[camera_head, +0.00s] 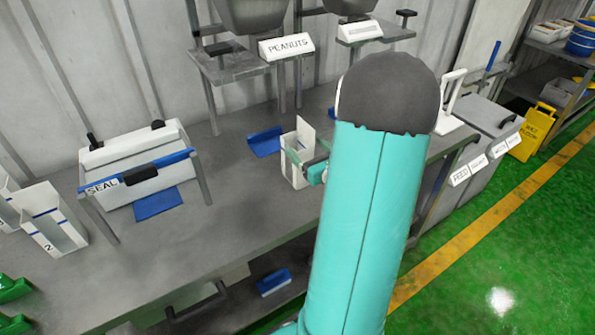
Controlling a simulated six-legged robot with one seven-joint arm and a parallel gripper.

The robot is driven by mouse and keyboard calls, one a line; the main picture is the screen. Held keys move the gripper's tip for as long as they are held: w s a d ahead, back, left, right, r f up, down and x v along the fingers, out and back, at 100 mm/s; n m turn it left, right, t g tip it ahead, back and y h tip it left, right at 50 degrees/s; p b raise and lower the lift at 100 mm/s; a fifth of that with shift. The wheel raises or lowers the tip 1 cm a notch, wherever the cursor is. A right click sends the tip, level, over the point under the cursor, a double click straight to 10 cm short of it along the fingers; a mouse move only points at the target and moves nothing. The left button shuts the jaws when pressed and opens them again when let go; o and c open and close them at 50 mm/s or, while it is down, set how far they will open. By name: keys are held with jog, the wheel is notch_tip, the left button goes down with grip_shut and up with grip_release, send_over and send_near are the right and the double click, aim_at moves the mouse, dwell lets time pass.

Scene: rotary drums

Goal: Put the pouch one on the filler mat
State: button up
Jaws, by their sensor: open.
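An open-topped white pouch (303,136) stands upright on the grey bench, right of the blue mat under the peanuts hopper. Its number is not visible, so I cannot tell for sure that it is pouch one. My gripper (304,165) is open at this pouch, with its teal fingers at the pouch's near side; my arm hides part of the gripper. The blue mat (264,142), seemingly the filler mat, lies on the bench with nothing on it. The pouch appears just off its right edge.
The peanuts hopper (286,46) stands on a raised shelf behind the mat. A sealer (138,165) with a blue mat (157,202) is at left. A pouch marked 2 (52,225) stands farther left. Bare bench lies in front. Labelled bins (478,168) are at right.

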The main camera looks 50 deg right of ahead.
aim_at(297, 139)
jog(key=x, duration=0.5)
jog(key=shift+w+a+r, duration=0.1)
jog(key=shift+w+a, duration=0.1)
jog(key=c, duration=1.6)
jog(key=shift+c, duration=0.2)
jog(key=shift+r, duration=0.15)
